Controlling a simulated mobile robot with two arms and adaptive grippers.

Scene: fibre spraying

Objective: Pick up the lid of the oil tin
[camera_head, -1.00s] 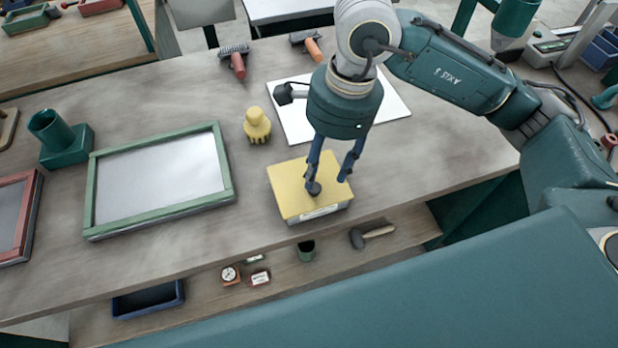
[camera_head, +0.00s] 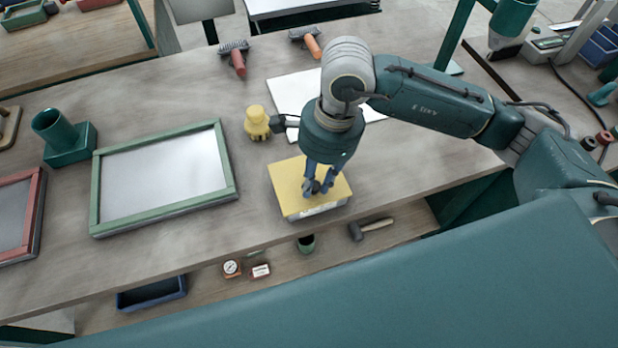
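A box-shaped tin with a flat yellow lid (camera_head: 285,178) and a pale label on its front side stands near the front edge of the bench. I take it for the oil tin. A small dark knob appears near the middle of the lid, partly hidden by my fingers. My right gripper (camera_head: 319,188) points down over the lid, its blue fingers at the knob. The fingertips look close together, but I cannot tell whether they grip the knob. The lid looks level on the tin. My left gripper is not in view.
A yellow knobbed piece (camera_head: 257,123) stands behind the tin, near a white sheet (camera_head: 290,92). A green frame (camera_head: 165,178) lies to the left. A hammer (camera_head: 372,228) and a dark tray (camera_head: 151,294) are on the shelf below. The bench right of the tin is clear.

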